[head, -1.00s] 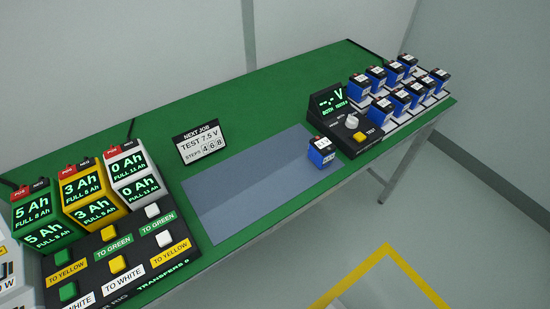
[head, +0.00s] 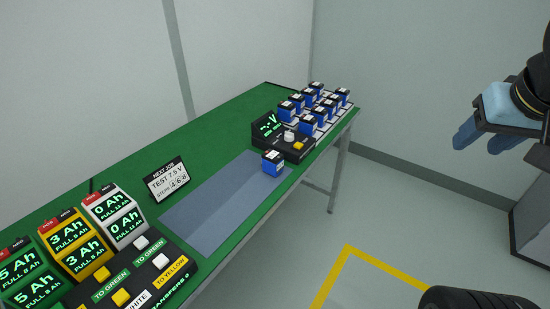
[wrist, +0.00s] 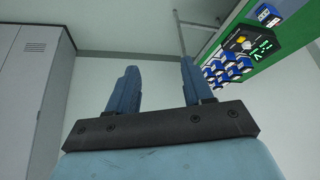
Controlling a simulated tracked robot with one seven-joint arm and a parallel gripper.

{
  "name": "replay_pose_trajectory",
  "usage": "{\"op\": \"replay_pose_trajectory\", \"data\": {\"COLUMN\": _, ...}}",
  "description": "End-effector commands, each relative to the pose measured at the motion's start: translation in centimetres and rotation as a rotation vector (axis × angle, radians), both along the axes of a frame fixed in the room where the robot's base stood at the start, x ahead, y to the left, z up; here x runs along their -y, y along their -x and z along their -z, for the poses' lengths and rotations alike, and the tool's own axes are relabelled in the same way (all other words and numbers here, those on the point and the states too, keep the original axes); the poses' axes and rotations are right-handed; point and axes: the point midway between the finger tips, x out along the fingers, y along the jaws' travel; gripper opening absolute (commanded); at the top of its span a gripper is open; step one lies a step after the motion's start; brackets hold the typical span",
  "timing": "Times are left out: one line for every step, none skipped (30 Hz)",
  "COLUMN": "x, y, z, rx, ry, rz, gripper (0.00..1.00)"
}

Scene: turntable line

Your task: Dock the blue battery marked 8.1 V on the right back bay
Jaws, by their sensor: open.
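A single blue battery (head: 273,163) with a dark and white top stands upright on the grey mat's right end; its marking is too small to read. Several similar blue batteries (head: 318,112) stand in two rows in a white rack at the table's far right end. I cannot tell which one reads 8.1 V. The black tester (head: 290,145) with a green display, a knob and a yellow button stands between the mat and the rack. My gripper (head: 480,140) is open and empty, right of the table and apart from it. The wrist view shows its spread fingers (wrist: 158,88).
A grey mat (head: 215,205) covers the table's middle. A "NEXT JOB, TEST 7.5 V" sign (head: 167,181) stands behind it. A rig with green, yellow and white cells and buttons (head: 122,297) is at near left. Open floor lies right of the table; a grey cabinet (wrist: 35,80) shows in the wrist view.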

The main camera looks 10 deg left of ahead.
Motion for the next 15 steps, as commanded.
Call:
{"op": "replay_pose_trajectory", "data": {"x": 0.0, "y": -0.4, "z": 0.1, "rx": 0.003, "ry": 0.004, "rz": -0.003, "gripper": 0.56}}
{"op": "replay_pose_trajectory", "data": {"x": 0.1, "y": -0.7, "z": 0.1, "rx": 0.008, "ry": 0.007, "rz": -0.004, "gripper": 0.59}}
{"op": "replay_pose_trajectory", "data": {"x": 0.2, "y": -1.4, "z": 0.3, "rx": 0.014, "ry": 0.015, "rz": -0.008, "gripper": 0.63}}
{"op": "replay_pose_trajectory", "data": {"x": 0.4, "y": -2.0, "z": 0.4, "rx": 0.023, "ry": 0.022, "rz": -0.013, "gripper": 0.66}}
{"op": "replay_pose_trajectory", "data": {"x": 0.5, "y": -2.7, "z": 0.6, "rx": 0.032, "ry": 0.030, "rz": -0.018, "gripper": 0.68}}
{"op": "replay_pose_trajectory", "data": {"x": 0.7, "y": -3.8, "z": 0.8, "rx": 0.048, "ry": 0.043, "rz": -0.027, "gripper": 0.72}}
{"op": "replay_pose_trajectory", "data": {"x": 0.7, "y": -4.8, "z": 1.0, "rx": 0.062, "ry": 0.053, "rz": -0.035, "gripper": 0.75}}
{"op": "replay_pose_trajectory", "data": {"x": 0.8, "y": -5.8, "z": 1.3, "rx": 0.077, "ry": 0.065, "rz": -0.046, "gripper": 0.78}}
{"op": "replay_pose_trajectory", "data": {"x": 0.8, "y": -7.2, "z": 1.6, "rx": 0.099, "ry": 0.080, "rz": -0.060, "gripper": 0.79}}
{"op": "replay_pose_trajectory", "data": {"x": 0.7, "y": -8.4, "z": 1.9, "rx": 0.116, "ry": 0.091, "rz": -0.074, "gripper": 0.79}}
{"op": "replay_pose_trajectory", "data": {"x": 0.6, "y": -9.4, "z": 2.2, "rx": 0.133, "ry": 0.102, "rz": -0.088, "gripper": 0.79}}
{"op": "replay_pose_trajectory", "data": {"x": 0.5, "y": -10.8, "z": 2.6, "rx": 0.157, "ry": 0.114, "rz": -0.107, "gripper": 0.79}}
{"op": "replay_pose_trajectory", "data": {"x": 0.3, "y": -11.9, "z": 2.9, "rx": 0.174, "ry": 0.123, "rz": -0.124, "gripper": 0.79}}
{"op": "replay_pose_trajectory", "data": {"x": 0.1, "y": -12.9, "z": 3.2, "rx": 0.193, "ry": 0.132, "rz": -0.142, "gripper": 0.79}}
{"op": "replay_pose_trajectory", "data": {"x": -0.3, "y": -14.2, "z": 3.7, "rx": 0.216, "ry": 0.141, "rz": -0.166, "gripper": 0.79}}
